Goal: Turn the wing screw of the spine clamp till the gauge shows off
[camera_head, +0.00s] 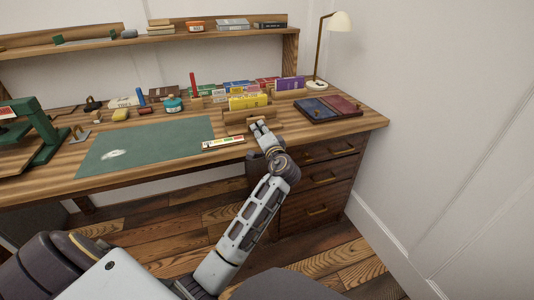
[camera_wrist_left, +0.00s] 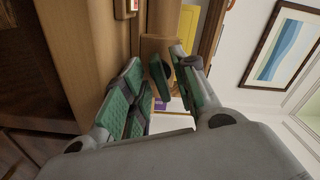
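The spine clamp (camera_head: 247,114) is a wooden press at the front edge of the desk, with yellow books standing in it. Its wooden front also shows in the left wrist view (camera_wrist_left: 152,46). The gauge (camera_head: 223,142) is a pale strip with coloured bands left of my gripper; its reading is too small to tell. My left gripper (camera_head: 259,125) is at the clamp's front. In the left wrist view its green-padded fingers (camera_wrist_left: 160,72) stand apart on either side of a dark, flat piece, apparently the wing screw (camera_wrist_left: 160,79). My right gripper is out of view.
A green mat (camera_head: 150,143) covers the desk's left middle. Blue and red panels (camera_head: 328,108) lie right of the clamp, before a lamp (camera_head: 336,25). Small tools and jars line the back under a shelf (camera_head: 140,38). A green press (camera_head: 35,130) stands left.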

